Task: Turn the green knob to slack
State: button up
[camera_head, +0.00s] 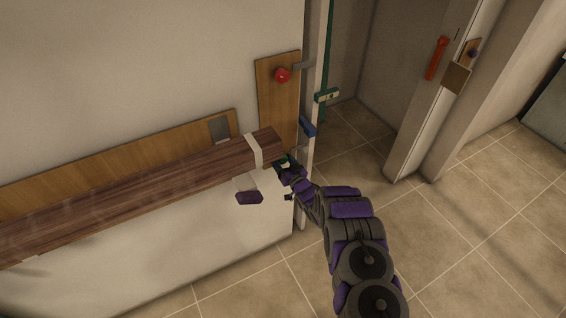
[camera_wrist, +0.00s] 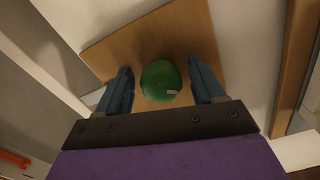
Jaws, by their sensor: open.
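The green knob (camera_wrist: 161,81) is a round dome with a small pale mark near its lower right edge. It is mounted on a wooden plate (camera_wrist: 150,40) in the wrist view. My gripper (camera_wrist: 162,88) is open, with one blue-grey finger on each side of the knob. A narrow gap shows between the knob and each finger. In the head view my gripper (camera_head: 285,168) is at the right end of the dark wooden beam, and only a sliver of green shows there; the rest of the knob is hidden.
A long dark wooden beam (camera_head: 130,190) with a pale strap (camera_head: 253,151) runs along the wall. A red knob (camera_head: 282,75) sits on an upright wooden plate (camera_head: 268,100). A door edge with a blue part (camera_head: 308,126) is close right of my gripper. Tiled floor (camera_head: 480,220) is open at right.

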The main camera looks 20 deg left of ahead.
jog(key=c, duration=1)
jog(key=shift+n+p, duration=0.3)
jog(key=shift+p, duration=0.1)
jog(key=o, duration=1)
jog(key=p+v, duration=0.3)
jog(key=v, duration=1.4)
